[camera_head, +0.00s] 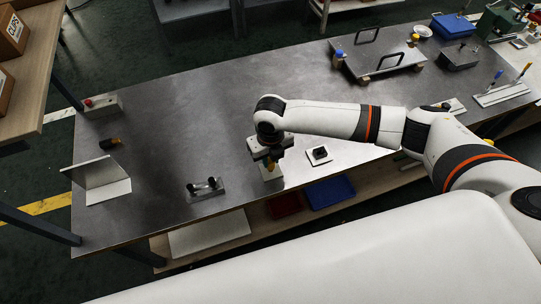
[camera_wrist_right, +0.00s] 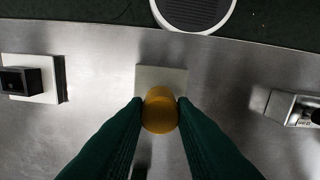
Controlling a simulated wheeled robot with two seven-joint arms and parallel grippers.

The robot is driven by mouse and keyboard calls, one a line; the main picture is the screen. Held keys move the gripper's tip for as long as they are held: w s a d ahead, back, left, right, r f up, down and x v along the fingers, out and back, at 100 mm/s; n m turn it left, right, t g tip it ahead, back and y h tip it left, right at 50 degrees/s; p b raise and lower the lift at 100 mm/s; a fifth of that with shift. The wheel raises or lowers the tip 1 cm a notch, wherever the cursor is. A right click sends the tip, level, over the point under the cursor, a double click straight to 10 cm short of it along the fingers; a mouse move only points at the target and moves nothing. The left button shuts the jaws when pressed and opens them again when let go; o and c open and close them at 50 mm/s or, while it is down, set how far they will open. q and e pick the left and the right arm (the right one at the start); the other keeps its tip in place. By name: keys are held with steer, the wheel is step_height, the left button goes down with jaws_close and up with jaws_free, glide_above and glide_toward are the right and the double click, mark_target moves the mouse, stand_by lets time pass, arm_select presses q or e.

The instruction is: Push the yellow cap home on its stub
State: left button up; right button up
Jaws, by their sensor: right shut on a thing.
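My right gripper (camera_head: 269,163) is above the near part of the steel table, pointing down. It is shut on the yellow cap (camera_wrist_right: 160,110), which sits between the two dark green fingers in the right wrist view. In the head view only a bit of the cap (camera_head: 270,170) shows under the jaws. A pale square plate (camera_wrist_right: 160,74) lies on the table under the cap; it also shows in the head view (camera_head: 273,177). The stub is hidden, so I cannot tell how far the cap sits on it. My left gripper is not in view.
A black block on a white plate (camera_head: 319,154) stands right of the gripper. A metal fixture with black knobs (camera_head: 205,188) stands to the left. An angled metal sheet (camera_head: 100,182) is at the far left. A tray with black handles (camera_head: 375,61) is at the back. The table's middle is clear.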

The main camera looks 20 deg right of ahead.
steer(key=shift+f+b, duration=0.5)
steer(key=shift+f, duration=0.55)
steer(key=o, duration=1)
steer(key=shift+o, duration=0.2)
steer(key=shift+r, duration=0.1)
step_height(320, 180, up, 12)
steer(key=b, duration=0.2)
